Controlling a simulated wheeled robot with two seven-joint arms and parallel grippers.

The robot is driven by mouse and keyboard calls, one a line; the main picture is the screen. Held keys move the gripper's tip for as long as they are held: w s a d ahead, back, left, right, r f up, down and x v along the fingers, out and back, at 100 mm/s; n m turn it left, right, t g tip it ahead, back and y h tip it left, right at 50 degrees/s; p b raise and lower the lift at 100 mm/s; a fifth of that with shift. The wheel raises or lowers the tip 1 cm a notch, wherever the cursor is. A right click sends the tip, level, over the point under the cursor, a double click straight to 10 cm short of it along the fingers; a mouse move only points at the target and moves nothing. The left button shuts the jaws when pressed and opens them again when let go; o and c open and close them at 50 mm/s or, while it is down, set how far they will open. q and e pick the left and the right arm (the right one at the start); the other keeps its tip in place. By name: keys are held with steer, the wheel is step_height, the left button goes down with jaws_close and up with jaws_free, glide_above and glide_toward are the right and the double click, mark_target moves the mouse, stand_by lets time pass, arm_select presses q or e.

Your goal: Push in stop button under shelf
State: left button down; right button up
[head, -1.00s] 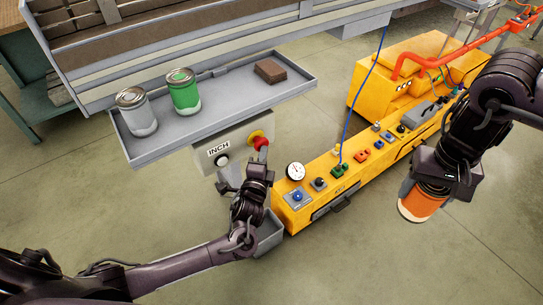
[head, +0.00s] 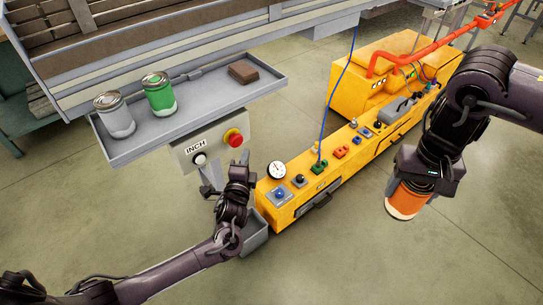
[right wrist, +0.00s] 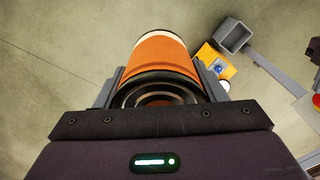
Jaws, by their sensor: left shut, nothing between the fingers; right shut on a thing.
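The red stop button (head: 233,138) sits on a yellow ring on the front of a grey control box (head: 212,143) under the shelf (head: 190,115). Whether it is pressed in, I cannot tell. My left gripper (head: 244,158) is shut and empty, pointing up just below and right of the button, with a small gap apparent. My right gripper (head: 407,184) is shut on an orange cylinder (head: 406,202) with a pale end, held out at the right, far from the button. The cylinder (right wrist: 160,60) also shows between the fingers in the right wrist view. The red button (right wrist: 317,101) is at that view's right edge.
A white button under an INCH label (head: 195,147) shares the box. The shelf above carries a grey can (head: 115,115), a green can (head: 159,94) and a brown block (head: 243,72). A yellow console (head: 310,190) with knobs and a gauge stands close right of my left gripper.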

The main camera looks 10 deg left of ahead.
arm_select(q)
steer(key=s+d, duration=0.1)
steer(key=s, duration=0.8)
steer(key=shift+s+f+b, duration=0.2)
steer(key=shift+s+b, duration=0.1)
steer(key=shift+d, duration=0.15)
steer(key=s+a+f+n+g, duration=0.2)
steer(key=s+f+g, duration=0.1)
steer(key=f, duration=0.6)
steer(key=s+a+f+n+g, duration=0.2)
steer(key=s+a+f, duration=0.1)
steer(key=f, duration=0.7)
steer(key=s+a+f+n+g, duration=0.2)
steer(key=s+f+g, duration=0.15)
steer(key=f, duration=0.55)
steer(key=s+d+f+n+g, duration=0.1)
steer(key=s+f, duration=0.4)
steer(key=s, duration=0.5)
steer(key=s+d+f+n+g+h, duration=0.1)
steer(key=s+f+n+g, duration=0.3)
steer(key=s, duration=0.6)
steer(key=s+d+f+n+g+h, duration=0.1)
steer(key=s+f+n+g, duration=0.2)
steer(key=s+f, duration=0.5)
steer(key=s, duration=0.2)
steer(key=shift+s, duration=0.35)
steer(key=shift+d+f, duration=0.1)
steer(key=shift+d, duration=0.05)
